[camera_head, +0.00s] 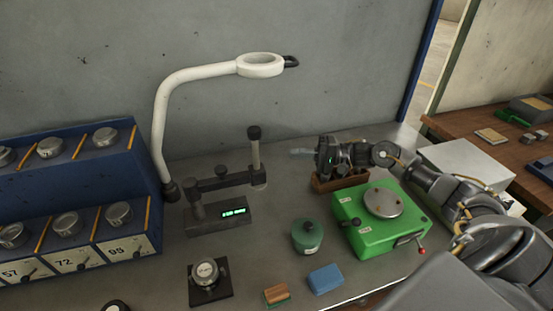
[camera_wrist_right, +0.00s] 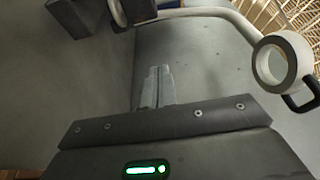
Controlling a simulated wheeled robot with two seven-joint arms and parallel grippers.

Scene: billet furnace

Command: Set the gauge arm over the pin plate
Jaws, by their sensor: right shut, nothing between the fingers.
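The gauge stand (camera_head: 218,217) has a lit green display in its base. Its dark gauge arm (camera_head: 222,183) extends to the right and ends in a pale upright cylinder with a black knob (camera_head: 254,132). A black square plate (camera_head: 194,297), likely the pin plate, lies in front of the stand with a round metal piece on it; the arm's end is behind and right of it. My right gripper (camera_head: 293,151) is shut and empty, right of the knob and apart from it, pointing left. Its closed fingers also show in the right wrist view (camera_wrist_right: 157,85). My left gripper is not in view.
A white ring lamp (camera_head: 261,65) arches over the stand. A green box (camera_head: 378,237), a green round pot (camera_head: 307,237) and a blue block (camera_head: 325,279) stand to the right. A blue rack (camera_head: 75,165) with metal pots is on the left. A brown tray (camera_head: 325,184) lies below my right gripper.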

